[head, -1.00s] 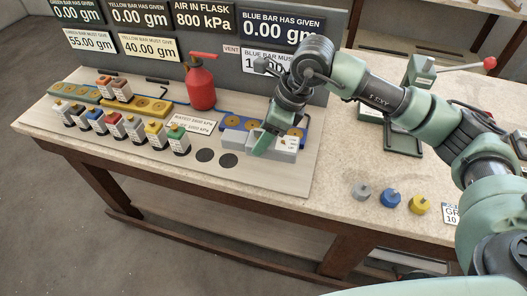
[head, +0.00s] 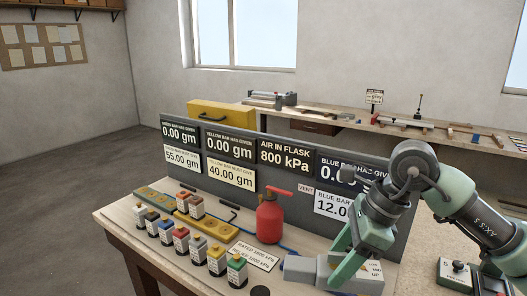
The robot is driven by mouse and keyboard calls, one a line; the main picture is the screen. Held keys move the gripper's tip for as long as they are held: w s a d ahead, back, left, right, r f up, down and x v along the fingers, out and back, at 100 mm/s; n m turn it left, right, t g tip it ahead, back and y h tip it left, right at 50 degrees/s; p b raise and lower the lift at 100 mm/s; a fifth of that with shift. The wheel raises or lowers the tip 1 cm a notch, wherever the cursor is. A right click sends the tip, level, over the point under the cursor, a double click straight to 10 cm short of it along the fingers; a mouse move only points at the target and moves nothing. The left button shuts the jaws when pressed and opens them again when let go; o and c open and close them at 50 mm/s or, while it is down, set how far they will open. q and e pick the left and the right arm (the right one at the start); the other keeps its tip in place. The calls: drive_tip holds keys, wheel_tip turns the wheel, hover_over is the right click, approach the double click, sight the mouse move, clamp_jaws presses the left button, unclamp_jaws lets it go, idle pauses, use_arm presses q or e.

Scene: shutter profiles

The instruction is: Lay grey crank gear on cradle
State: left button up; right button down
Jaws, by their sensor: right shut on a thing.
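My right gripper (head: 342,270) reaches down at the front right of the bench board. It is shut on a pale grey block (head: 372,276) that carries a small white label; the fingers cover part of it. I cannot tell a grey crank gear for sure in this view. A small sign (head: 375,97) on the far bench seems to read "grey", but the print is too small to be certain. A cradle cannot be made out clearly. My left gripper is not in view.
A red flask (head: 269,217) stands left of my right gripper, before a dark panel of readouts (head: 284,153). Several coloured small blocks (head: 181,241) stand at the left. The far bench (head: 335,112) runs along the wall, with a grey machine (head: 287,98) and a yellow case (head: 221,115).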

drive_tip(key=s+d+f+n+g+h, duration=0.1)
drive_tip(key=s+f+n+g+h, duration=0.1)
drive_tip(key=s+f+n, duration=0.4)
drive_tip(key=s+d+f+n+g+h, duration=0.2)
drive_tip(key=s+f+n, duration=0.4)
drive_tip(key=n, duration=0.8)
drive_tip(key=shift+d+f+n+g, duration=0.15)
drive_tip(key=shift+d+n+g, duration=0.15)
drive_tip(key=shift+g, duration=0.4)
